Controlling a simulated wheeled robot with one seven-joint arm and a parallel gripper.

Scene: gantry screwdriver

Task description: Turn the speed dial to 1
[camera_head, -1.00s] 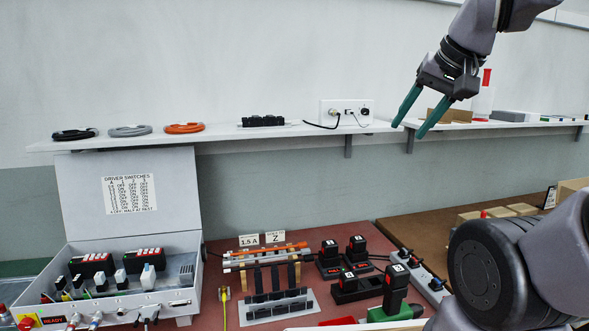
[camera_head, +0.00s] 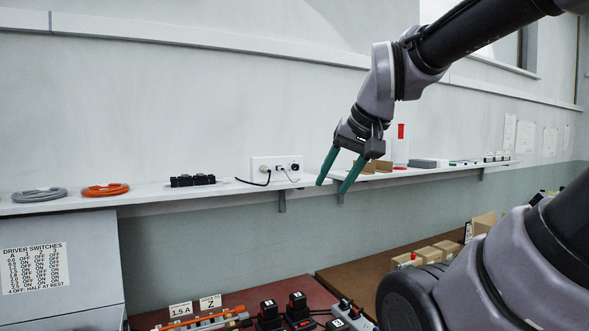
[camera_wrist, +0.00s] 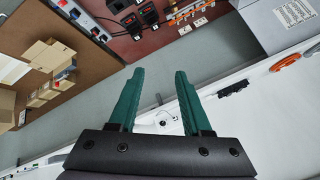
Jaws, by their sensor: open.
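My gripper (camera_head: 332,188) has two green fingers, open and empty. In the head view it hangs pointing down and left, in front of the wall shelf in the picture. The wrist view shows the spread fingers (camera_wrist: 158,75) with nothing between the tips. A white box (camera_head: 277,162) with round fittings, one with a black cable, stands at the shelf's back, left of my gripper. A pale unit with a small dark spot shows between the finger bases in the wrist view (camera_wrist: 168,122). No dial marked as speed can be read, so I cannot tell which part it is.
The white shelf (camera_head: 225,190) holds grey and orange cable coils (camera_head: 106,189) and a black block (camera_head: 193,180). Below are a case lid with a switch chart (camera_head: 33,268) and a red bench (camera_head: 250,296) with black chargers. Free air surrounds my gripper.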

